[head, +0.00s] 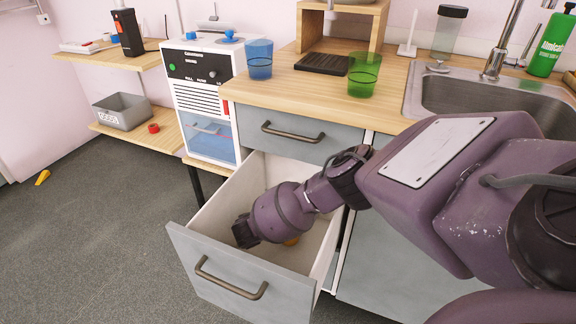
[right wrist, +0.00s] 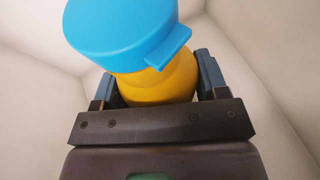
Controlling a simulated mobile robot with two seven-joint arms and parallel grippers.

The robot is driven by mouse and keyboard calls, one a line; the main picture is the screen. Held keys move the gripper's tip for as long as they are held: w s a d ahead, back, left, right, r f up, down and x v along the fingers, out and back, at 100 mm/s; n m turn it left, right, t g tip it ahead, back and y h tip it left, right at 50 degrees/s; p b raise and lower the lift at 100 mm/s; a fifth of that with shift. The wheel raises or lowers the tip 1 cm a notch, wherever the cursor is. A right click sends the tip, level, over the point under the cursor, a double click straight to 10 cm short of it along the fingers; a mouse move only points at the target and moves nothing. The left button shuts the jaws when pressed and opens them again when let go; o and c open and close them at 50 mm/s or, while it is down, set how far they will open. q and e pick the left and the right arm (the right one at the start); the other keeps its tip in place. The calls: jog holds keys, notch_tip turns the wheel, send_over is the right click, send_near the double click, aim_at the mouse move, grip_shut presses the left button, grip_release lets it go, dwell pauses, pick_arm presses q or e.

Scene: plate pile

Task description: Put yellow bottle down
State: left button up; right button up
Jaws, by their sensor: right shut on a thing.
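The yellow bottle (right wrist: 155,82) with a blue cap (right wrist: 125,25) fills the middle of the right wrist view. My right gripper (right wrist: 155,90) is shut on it, with one finger on each side of its yellow body. In the head view my right arm reaches down into the open drawer (head: 240,285). My right gripper (head: 245,232) is inside the drawer there, its fingers mostly hidden. I cannot tell whether the bottle touches the drawer floor. My left gripper is not in view.
The drawer's pale walls surround the gripper closely. The wooden counter (head: 300,90) above holds a blue cup (head: 259,60), a green cup (head: 364,75) and a sink (head: 480,97). A grey bin (head: 122,112) and a red object (head: 154,128) sit on the left shelf.

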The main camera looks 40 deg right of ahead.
jog(key=o, duration=1.2)
jog(key=p+v, duration=0.2)
jog(key=v, duration=0.5)
jog(key=shift+a+r, duration=0.15)
jog(key=shift+a, duration=0.1)
